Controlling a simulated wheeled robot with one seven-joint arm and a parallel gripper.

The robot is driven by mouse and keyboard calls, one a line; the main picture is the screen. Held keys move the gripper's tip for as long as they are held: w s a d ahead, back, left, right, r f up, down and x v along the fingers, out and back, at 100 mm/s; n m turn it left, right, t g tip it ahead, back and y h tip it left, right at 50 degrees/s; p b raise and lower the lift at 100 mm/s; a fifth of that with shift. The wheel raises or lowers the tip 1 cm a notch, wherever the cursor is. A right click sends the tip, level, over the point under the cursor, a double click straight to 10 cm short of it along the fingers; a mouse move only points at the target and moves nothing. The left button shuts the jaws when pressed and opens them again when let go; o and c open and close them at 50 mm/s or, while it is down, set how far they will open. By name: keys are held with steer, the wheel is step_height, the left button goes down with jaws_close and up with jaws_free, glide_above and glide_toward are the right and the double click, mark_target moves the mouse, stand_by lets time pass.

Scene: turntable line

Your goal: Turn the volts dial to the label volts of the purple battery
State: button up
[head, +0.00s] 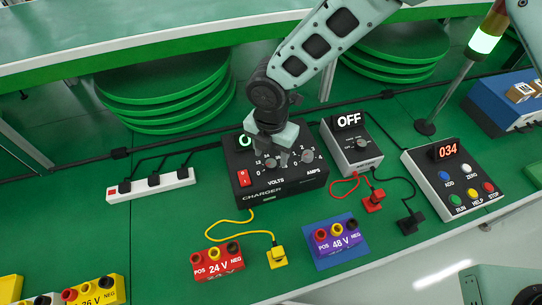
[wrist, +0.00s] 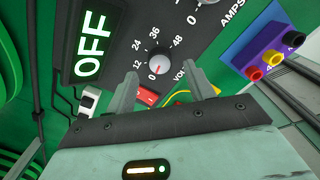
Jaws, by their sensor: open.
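The black charger (head: 290,187) stands on the green table in the head view. Its volts dial (wrist: 157,66) shows in the wrist view, with marks 0, 12, 24, 36 and 48 around it and its red pointer at about 0. In the head view my gripper partly hides this dial. The purple battery (head: 335,241), labelled 48 V, lies in front to the right; part of it also shows in the wrist view (wrist: 262,45). My gripper (wrist: 163,78) is open, with its two fingers apart and nothing between them, close to the volts dial.
The charger's amps dial (head: 307,156) is right of the volts dial, and a red switch (head: 243,177) is on the left. A grey meter (head: 352,146) stands beside the charger. A red 24 V battery (head: 217,264) and a yellow plug (head: 277,257) lie in front.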

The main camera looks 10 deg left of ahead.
mark_target(271, 163)
steer(key=shift+f, duration=1.65)
steer(key=c, duration=1)
steer(key=shift+o, duration=0.2)
